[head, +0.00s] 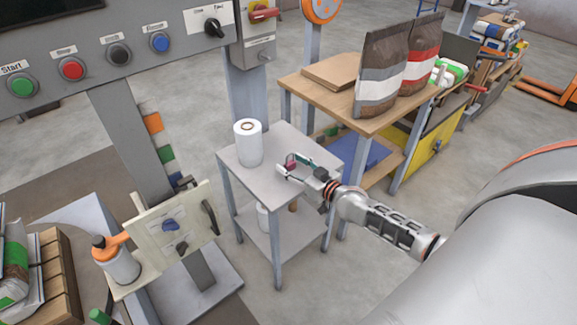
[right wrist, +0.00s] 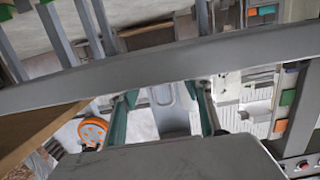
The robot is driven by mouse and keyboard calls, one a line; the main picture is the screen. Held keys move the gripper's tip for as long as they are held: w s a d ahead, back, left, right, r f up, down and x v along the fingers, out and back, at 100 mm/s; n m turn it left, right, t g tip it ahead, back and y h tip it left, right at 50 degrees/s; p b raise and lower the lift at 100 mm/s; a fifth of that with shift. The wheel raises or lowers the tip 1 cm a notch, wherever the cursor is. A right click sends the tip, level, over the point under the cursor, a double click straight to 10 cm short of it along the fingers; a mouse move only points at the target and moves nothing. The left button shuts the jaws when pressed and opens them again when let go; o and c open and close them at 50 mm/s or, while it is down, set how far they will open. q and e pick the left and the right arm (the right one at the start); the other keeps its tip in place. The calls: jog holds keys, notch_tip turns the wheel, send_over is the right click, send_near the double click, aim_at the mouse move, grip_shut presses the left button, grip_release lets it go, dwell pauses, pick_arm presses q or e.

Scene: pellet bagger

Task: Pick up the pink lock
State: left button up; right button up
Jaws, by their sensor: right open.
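The pink lock (head: 291,159) is a small dark-pink thing at the top of the small grey metal table (head: 262,172) in the head view. My right gripper (head: 288,164) reaches in from the right over that table, with its fingers apart around or just beside the lock. The head view does not settle whether the fingers touch it. In the right wrist view the two teal fingers (right wrist: 163,101) stand wide apart, and I cannot make out the lock there. My left gripper is in neither view.
A white roll (head: 248,143) stands on the grey table, left of the gripper. A wooden-topped table (head: 335,102) with several bags is behind it. A control panel (head: 112,50) with buttons fills the upper left. Floor is free in front of the grey table.

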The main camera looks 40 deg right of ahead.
jog(key=shift+w+f, duration=0.2)
jog(key=shift+w, duration=0.4)
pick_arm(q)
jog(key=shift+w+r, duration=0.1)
pick_arm(e)
jog(key=shift+a+r, duration=0.1)
jog(key=c, duration=1.2)
jog(key=shift+r, duration=0.1)
jog(key=shift+c, duration=0.2)
